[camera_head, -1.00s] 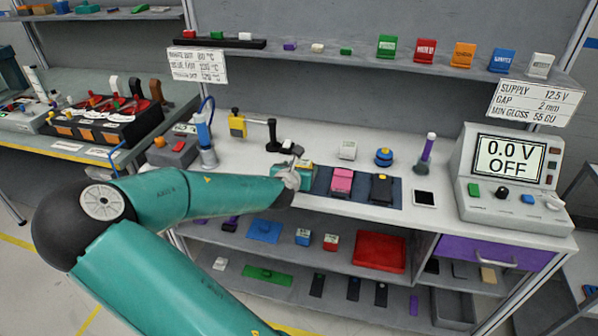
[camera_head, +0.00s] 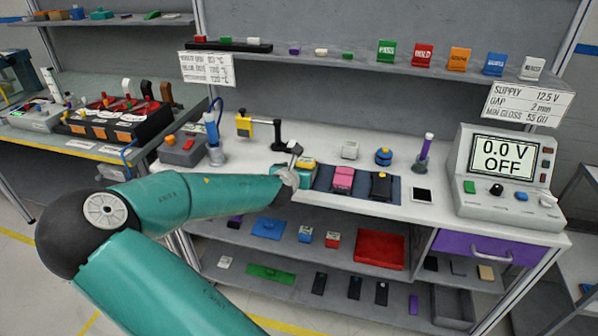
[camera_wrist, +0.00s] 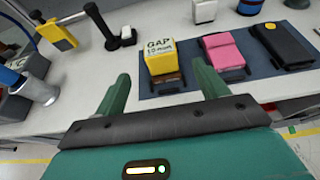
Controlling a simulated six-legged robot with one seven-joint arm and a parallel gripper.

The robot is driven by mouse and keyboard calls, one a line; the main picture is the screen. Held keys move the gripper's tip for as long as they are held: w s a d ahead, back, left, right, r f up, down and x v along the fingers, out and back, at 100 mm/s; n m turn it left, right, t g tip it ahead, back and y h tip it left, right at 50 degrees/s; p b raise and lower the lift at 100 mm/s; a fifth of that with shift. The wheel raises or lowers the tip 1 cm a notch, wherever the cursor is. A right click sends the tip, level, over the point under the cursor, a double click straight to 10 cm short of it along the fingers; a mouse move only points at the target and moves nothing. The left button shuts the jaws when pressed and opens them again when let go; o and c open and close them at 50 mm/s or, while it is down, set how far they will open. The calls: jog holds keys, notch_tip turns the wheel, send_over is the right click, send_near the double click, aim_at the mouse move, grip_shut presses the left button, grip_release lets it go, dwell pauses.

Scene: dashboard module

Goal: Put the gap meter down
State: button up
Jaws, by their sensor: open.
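The gap meter (camera_wrist: 162,58) is a yellow block with a white face reading "GAP" and a brown lower part. It stands on the dark blue mat (camera_wrist: 193,83) on the bench, left of a pink block. My gripper (camera_wrist: 160,92) is open in the wrist view, its two green fingers apart, with the gap meter beyond and between them. I see no contact between the fingers and the meter. In the head view my gripper (camera_head: 289,178) is at the mat's left end, and the gap meter (camera_head: 305,164) is partly hidden behind it.
The pink block (camera_head: 343,179) and a black block (camera_head: 381,186) stand on the mat to the right. A yellow-and-black tool (camera_wrist: 57,34) and a black stand (camera_wrist: 120,37) are at the left. A blue-topped cylinder (camera_wrist: 30,86) stands nearer left. The bench's front strip is clear.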

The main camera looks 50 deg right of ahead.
jog(key=shift+a, duration=0.1)
jog(key=a+f+m+g+y, duration=0.1)
jog(key=a+f+m+y, duration=0.3)
jog(key=a+f+m, duration=0.3)
jog(key=w+a+r+m+y, duration=0.1)
jog(key=a+m+y, duration=0.15)
jog(key=a, duration=0.45)
jog(key=a+r+m+y, duration=0.2)
jog(key=a+m, duration=0.2)
jog(key=a, duration=0.3)
jog(key=s+a+r+m+y, duration=0.2)
jog(key=s+a+r+m, duration=0.2)
jog(key=a, duration=0.7)
jog(key=s+a+r+m+t+y, duration=0.1)
jog(key=s+a+r+m+y, duration=0.1)
jog(key=s+a+r+m, duration=0.3)
jog(key=s+a+r, duration=0.4)
jog(key=a+r, duration=0.3)
jog(key=shift+s+a+r, duration=0.15)
jog(key=shift+a, duration=0.05)
